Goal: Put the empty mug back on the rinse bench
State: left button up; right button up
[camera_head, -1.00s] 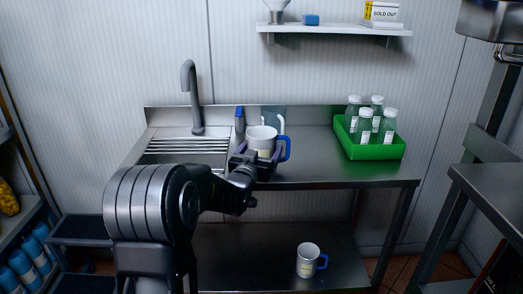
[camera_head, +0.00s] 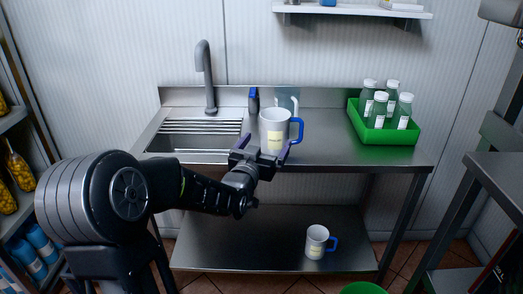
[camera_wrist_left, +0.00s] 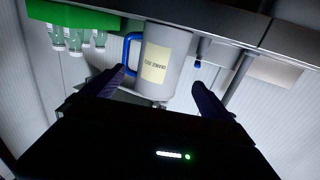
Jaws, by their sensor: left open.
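A white mug (camera_head: 272,134) with a blue handle and a pale label stands upright on the steel rinse bench (camera_head: 335,152), right of the sink. In the left wrist view the mug (camera_wrist_left: 172,62) appears upside down, ahead of and between the finger directions. My left gripper (camera_head: 262,152) is open at the bench's front edge, just in front of the mug; its fingers (camera_wrist_left: 160,82) hold nothing. A second white mug (camera_head: 316,243) with a blue handle stands on the lower shelf. The inside of neither mug can be made out. My right gripper is not in view.
A green crate (camera_head: 390,136) with several capped bottles stands on the bench's right. Another steel table (camera_head: 500,180) stands at right. Bench between mug and crate is clear.

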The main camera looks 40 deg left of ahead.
pick_arm(q)
jog(key=v, duration=0.3)
jog(key=shift+s+d, duration=0.15)
jog(key=shift+s, duration=0.2)
jog(key=shift+f, duration=0.1)
jog(key=s+d+f+m+g+h, duration=0.1)
jog(key=d+f+g+h, duration=0.25)
jog(key=d+f, duration=0.8)
jog(key=s+d+f+g+h, duration=0.1)
jog(key=d+f+g+h, duration=0.25)
jog(key=d+f, duration=0.8)
jog(key=s+d+f+g+h, duration=0.1)
jog(key=s+d+f+g, duration=0.3)
jog(key=s+d+f, duration=0.3)
jog(key=s+d+f+m+g+h, duration=0.1)
jog(key=s+d+f+g, duration=0.4)
jog(key=s+f, duration=1.1)
jog(key=d+h, duration=0.1)
jog(key=d, duration=0.1)
jog(key=shift+s+d, duration=0.25)
jog(key=shift+d, duration=0.15)
